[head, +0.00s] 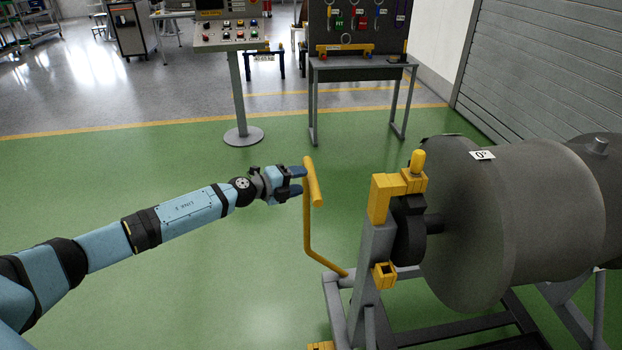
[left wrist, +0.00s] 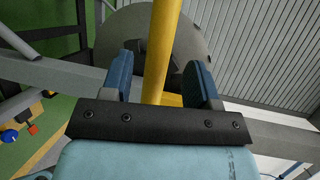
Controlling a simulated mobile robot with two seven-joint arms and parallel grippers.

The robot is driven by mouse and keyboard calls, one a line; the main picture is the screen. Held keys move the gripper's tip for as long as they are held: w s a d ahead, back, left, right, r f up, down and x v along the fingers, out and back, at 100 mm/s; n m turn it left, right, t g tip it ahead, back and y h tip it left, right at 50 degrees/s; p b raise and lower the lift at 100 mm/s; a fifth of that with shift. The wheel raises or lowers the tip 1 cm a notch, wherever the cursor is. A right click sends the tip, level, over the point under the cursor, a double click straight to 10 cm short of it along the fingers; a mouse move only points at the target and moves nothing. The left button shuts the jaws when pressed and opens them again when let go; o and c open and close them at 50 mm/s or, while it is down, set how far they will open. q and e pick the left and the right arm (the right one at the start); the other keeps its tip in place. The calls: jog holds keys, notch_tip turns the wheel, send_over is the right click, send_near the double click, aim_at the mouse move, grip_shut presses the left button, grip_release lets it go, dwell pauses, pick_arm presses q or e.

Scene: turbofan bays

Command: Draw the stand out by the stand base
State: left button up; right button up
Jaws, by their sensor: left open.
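The stand is a grey steel frame with an upright post (head: 371,262) and yellow fittings, and it carries a large dark grey drum (head: 500,225) marked "0°". Its base (head: 334,300) is low on the green floor. A bent yellow handle (head: 307,225) rises from the base, with a crossbar at its top. My left gripper (head: 299,181) is at the handle's upper part, jaws apart. In the left wrist view the yellow bar (left wrist: 161,50) passes between the two blue fingers (left wrist: 161,82), with gaps visible on both sides. My right gripper is not in view.
A control panel on a pedestal (head: 240,90) and a table with a tool board (head: 360,65) stand behind. A ribbed shutter (head: 550,75) is at the right. The green floor (head: 150,180) left of the stand is clear apart from my arm.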

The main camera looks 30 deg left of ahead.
pick_arm(q)
jog(key=b+v, duration=0.1)
jog(key=v, duration=0.7)
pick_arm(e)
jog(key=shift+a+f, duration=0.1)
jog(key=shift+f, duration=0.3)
pick_arm(q)
jog(key=shift+f, duration=0.15)
